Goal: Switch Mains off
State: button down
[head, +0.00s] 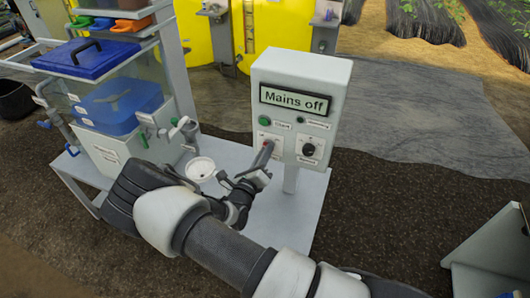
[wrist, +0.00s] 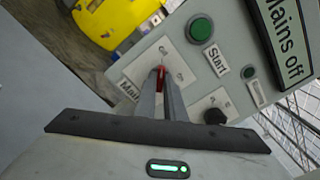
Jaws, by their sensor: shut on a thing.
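The grey control box (head: 320,78) stands on a post at the skid's right end. Its display (head: 296,100) reads "Mains off". My gripper (head: 264,154) is at the lower left of the box face. In the wrist view my gripper (wrist: 162,92) is shut on the red mains switch handle (wrist: 161,74), with the fingertips covering most of it. The handle sits on a white plate (wrist: 146,63) whose label is partly hidden, so its exact angle is hard to tell.
The green Start button (head: 264,121) is just above the switch, and a black knob (head: 309,150) is to its right. A small dark lamp (head: 300,120) is above the knob.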

jog(key=shift+f+n, duration=0.1)
jog(key=shift+n, duration=0.2)
jog(key=c, duration=1.8)
grip_release()
jog(key=shift+c, duration=0.2)
jog(key=shift+s+a, duration=0.1)
jog(key=shift+s, duration=0.05)
jog(key=b+v, duration=0.1)
jog(key=v, duration=1.6)
jog(key=shift+s, duration=0.1)
